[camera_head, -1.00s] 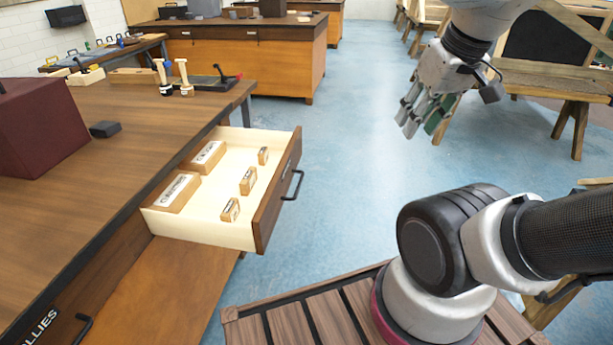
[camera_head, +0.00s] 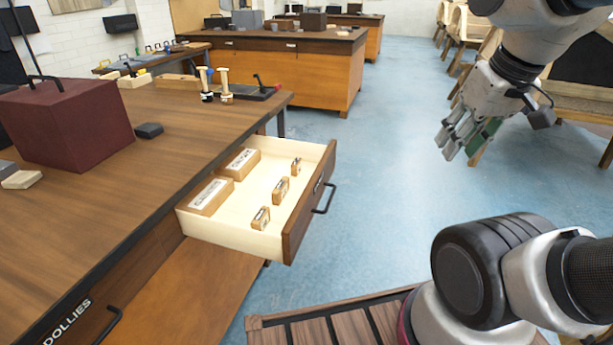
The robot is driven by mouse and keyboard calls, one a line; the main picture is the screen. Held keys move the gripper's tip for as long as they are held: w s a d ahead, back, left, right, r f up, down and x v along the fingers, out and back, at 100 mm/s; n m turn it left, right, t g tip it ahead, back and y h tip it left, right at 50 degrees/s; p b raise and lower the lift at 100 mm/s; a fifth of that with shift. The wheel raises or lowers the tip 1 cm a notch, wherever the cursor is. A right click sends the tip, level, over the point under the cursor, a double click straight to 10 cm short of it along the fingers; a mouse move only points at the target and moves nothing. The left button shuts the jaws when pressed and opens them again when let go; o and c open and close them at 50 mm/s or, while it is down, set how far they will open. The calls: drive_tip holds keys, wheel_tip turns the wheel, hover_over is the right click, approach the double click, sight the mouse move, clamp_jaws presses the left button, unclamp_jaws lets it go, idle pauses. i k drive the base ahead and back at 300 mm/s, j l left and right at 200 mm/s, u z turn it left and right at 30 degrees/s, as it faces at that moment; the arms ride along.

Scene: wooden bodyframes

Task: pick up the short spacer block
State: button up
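An open drawer (camera_head: 230,232) holds several wooden blocks with white labels. Three small blocks stand in a row along its front side: a near one (camera_head: 261,218), a middle one (camera_head: 281,190) and a far one (camera_head: 296,166), which looks smallest. Two larger blocks, a near one (camera_head: 211,196) and a far one (camera_head: 243,163), lie on the drawer's left side. The labels are too small to read, so I cannot tell for certain which is the short spacer block. My gripper (camera_head: 462,142) hangs in the air to the right of the drawer, apart from it, with fingers spread and empty.
The drawer juts from a wooden workbench (camera_head: 165,165), with a black handle (camera_head: 325,198) on its front. A dark red box (camera_head: 70,125) and a small black block (camera_head: 149,130) sit on the bench. Blue floor (camera_head: 385,160) is clear between drawer and gripper.

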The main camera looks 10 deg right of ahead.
sight(296, 166)
drive_tip(key=i+l+u, duration=0.35)
drive_tip(key=l, duration=0.25)
drive_tip(key=i+l+u, duration=0.2)
drive_tip(key=l, duration=0.15)
drive_tip(key=i+l+u, duration=0.15)
drive_tip(key=l, duration=0.2)
drive_tip(key=i+l+u, duration=0.2)
drive_tip(key=l, duration=0.15)
drive_tip(key=k, duration=0.1)
